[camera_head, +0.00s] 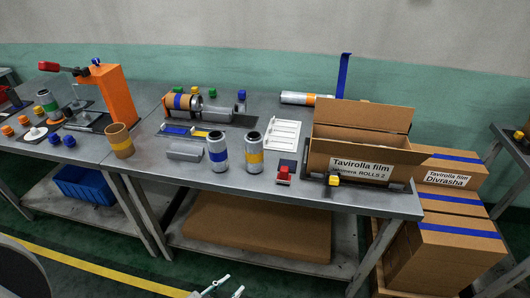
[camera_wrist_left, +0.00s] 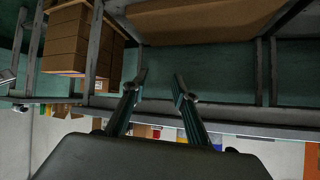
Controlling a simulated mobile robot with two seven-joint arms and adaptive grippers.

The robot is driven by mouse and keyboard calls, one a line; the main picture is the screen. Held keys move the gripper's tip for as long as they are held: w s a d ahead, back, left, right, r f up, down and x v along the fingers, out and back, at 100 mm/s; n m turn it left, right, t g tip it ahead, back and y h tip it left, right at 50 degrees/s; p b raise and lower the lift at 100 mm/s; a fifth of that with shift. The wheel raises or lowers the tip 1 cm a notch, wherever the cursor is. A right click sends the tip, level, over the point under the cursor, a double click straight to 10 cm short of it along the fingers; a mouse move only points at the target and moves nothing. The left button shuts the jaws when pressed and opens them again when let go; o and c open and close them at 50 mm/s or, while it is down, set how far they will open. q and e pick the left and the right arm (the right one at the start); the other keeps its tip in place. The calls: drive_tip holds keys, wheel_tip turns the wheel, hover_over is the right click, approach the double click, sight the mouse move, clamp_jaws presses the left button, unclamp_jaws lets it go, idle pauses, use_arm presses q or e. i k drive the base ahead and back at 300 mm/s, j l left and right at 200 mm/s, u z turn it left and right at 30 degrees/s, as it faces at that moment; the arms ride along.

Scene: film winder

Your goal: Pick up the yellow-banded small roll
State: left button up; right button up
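The yellow-banded small roll (camera_head: 254,153) is a silver cylinder with a yellow band, standing upright near the front edge of the grey workbench (camera_head: 345,200). A similar blue-banded roll (camera_head: 217,152) stands upright just to its left, with a small gap between them. My left gripper (camera_head: 227,288) shows at the bottom of the head view, low in front of the bench and well away from the roll. In the left wrist view, its two fingers (camera_wrist_left: 160,80) are apart with nothing between them. My right gripper is in neither view.
An open cardboard box (camera_head: 345,168) stands to the right of the rolls, with a red button unit (camera_head: 284,176) in between. A grey block (camera_head: 184,151) and an orange-brown cup (camera_head: 120,141) are to the left. The winder (camera_head: 182,101) stands behind. Stacked boxes (camera_head: 455,235) stand right.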

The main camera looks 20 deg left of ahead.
sight(253, 140)
drive_tip(key=i+l+u, duration=0.1)
drive_tip(key=l, duration=0.4)
drive_tip(key=i+l+u, duration=0.1)
drive_tip(key=l, duration=0.4)
drive_tip(key=l+u, duration=0.1)
drive_tip(key=l, duration=0.4)
drive_tip(key=i, duration=0.05)
